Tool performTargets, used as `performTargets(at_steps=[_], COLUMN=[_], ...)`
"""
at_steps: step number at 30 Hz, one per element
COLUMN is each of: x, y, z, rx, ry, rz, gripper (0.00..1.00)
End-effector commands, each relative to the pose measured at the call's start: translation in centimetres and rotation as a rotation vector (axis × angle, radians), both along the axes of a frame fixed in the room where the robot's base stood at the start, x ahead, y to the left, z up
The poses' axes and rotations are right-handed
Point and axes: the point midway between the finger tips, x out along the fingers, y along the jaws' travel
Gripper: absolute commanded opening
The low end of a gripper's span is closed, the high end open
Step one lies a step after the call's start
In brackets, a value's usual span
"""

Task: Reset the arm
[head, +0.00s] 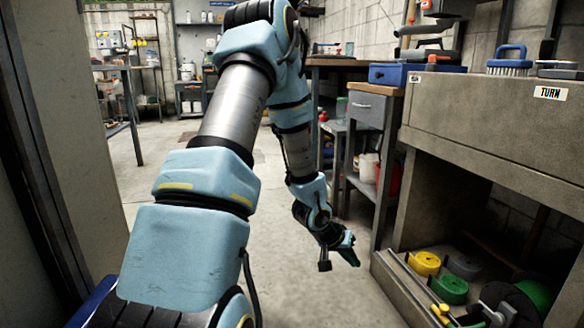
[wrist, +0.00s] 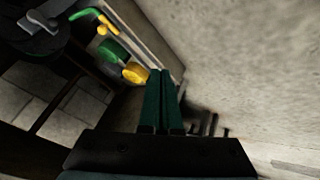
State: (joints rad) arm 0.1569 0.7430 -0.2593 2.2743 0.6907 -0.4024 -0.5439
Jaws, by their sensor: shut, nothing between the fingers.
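My gripper (head: 350,250) hangs at the end of my blue and grey arm, low over the open floor in the head view. It points down and to the right, left of the concrete bench. In the wrist view the two dark green fingers (wrist: 164,100) lie side by side, shut, with nothing between them. The arm is bent, with its elbow high near the top of the head view. The gripper is apart from the bench and the things on its lower shelf.
A concrete bench (head: 480,130) marked TURN stands at the right. Its low shelf holds a yellow roll (head: 426,263), a green roll (head: 449,289) and other gear. The concrete floor (head: 300,270) around the gripper is clear. A wall panel is close at left.

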Motion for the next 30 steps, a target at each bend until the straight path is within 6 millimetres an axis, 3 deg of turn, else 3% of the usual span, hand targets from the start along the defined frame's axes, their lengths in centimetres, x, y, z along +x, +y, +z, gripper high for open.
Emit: performTargets(at_steps=[1, 6, 9, 12, 16, 22, 30], x=[0.7, -0.1, -2.1, -4.4, -7.4, -11.8, -11.9], y=[2.8, 11.8, 16.0, 18.8, 21.1, 22.8, 22.8], z=[3.2, 10.1, 13.9, 16.9, 19.8, 23.6, 28.8], rx=[0.078, 0.303, 0.389, 0.437, 0.46, 0.448, 0.45], ry=[-0.021, -0.007, 0.036, 0.088, 0.154, 0.251, 0.256], rz=[0.039, 0.168, 0.238, 0.292, 0.342, 0.396, 0.391], gripper=[0.0, 0.0, 0.0, 0.0, 0.0, 0.0, 0.0])
